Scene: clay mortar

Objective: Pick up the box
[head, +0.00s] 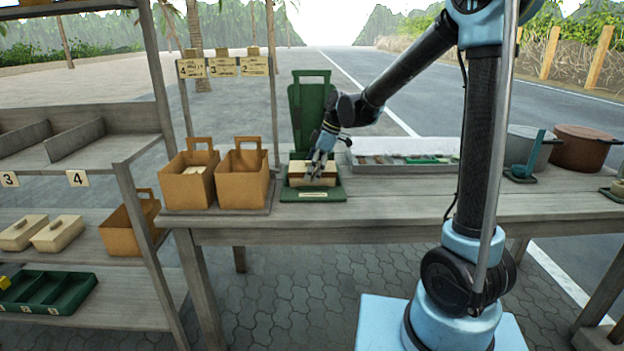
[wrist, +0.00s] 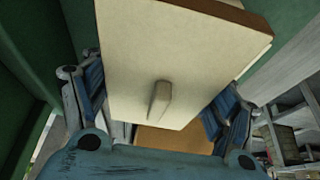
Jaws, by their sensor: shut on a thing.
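The box (head: 312,173), with a cream lid and brown sides, sits at the green stand (head: 340,190) on the table. My gripper (head: 321,160) reaches down over it from above. In the wrist view the box's cream lid (wrist: 170,60) with a small raised handle (wrist: 160,100) fills the middle. The fingers of my gripper (wrist: 155,110) are on either side of the box, shut on it. I cannot tell whether the box is resting on the stand or slightly lifted.
Two brown handled baskets (head: 240,178) stand left of the green stand. A grey tray (head: 405,162) with small items lies to the right. Pots (head: 580,148) stand at the far right. A shelf (head: 70,160) with cream boxes (head: 58,234) and a green divided tray (head: 50,291) is at the left.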

